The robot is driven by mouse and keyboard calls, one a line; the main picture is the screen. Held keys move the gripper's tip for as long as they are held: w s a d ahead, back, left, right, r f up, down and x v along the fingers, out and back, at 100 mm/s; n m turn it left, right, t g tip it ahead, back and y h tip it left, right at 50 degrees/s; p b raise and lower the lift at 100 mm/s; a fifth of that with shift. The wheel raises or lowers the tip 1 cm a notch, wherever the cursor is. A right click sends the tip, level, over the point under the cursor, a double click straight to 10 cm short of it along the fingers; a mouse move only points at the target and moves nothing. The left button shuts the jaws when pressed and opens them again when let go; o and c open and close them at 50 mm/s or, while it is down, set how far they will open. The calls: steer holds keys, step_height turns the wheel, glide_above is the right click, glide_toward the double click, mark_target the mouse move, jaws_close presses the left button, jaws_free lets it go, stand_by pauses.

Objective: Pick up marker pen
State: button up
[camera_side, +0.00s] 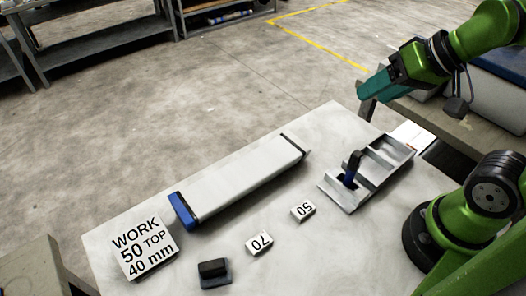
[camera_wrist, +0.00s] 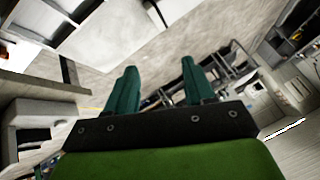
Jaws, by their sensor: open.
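My gripper (camera_side: 372,89) is up at the upper right, well above and away from the rack, with teal fingers. In the wrist view the two fingers of my gripper (camera_wrist: 160,78) are apart with nothing between them. I cannot make out the pen in the wrist view.
On the white table (camera_side: 110,222) lie a long grey box with a blue end (camera_side: 245,180), small blocks marked 50 (camera_side: 303,210) and 70 (camera_side: 259,243), a dark stamp-like block (camera_side: 214,274) and a WORK sign (camera_side: 143,248). A grey bench (camera_side: 425,112) stands behind, at right.

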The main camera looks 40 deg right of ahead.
mark_target(358, 153)
steer(key=f+n+g, duration=0.1)
steer(key=f+g, duration=0.1)
steer(key=f, duration=0.1)
steer(key=a+f+n+g+h, duration=0.1)
steer(key=f+g, duration=0.1)
steer(key=f, duration=0.2)
steer(key=s+a+f+n+g+h, duration=0.1)
steer(key=f+n+g, duration=0.1)
steer(key=f+g, duration=0.1)
steer(key=shift+a+f, duration=0.1)
steer(key=shift+f, duration=0.15)
steer(key=shift+w+a+f, duration=0.1)
steer(key=shift+f, duration=1.4)
steer(key=shift+w+f, duration=0.1)
steer(key=shift+f, duration=1.35)
jaws_close()
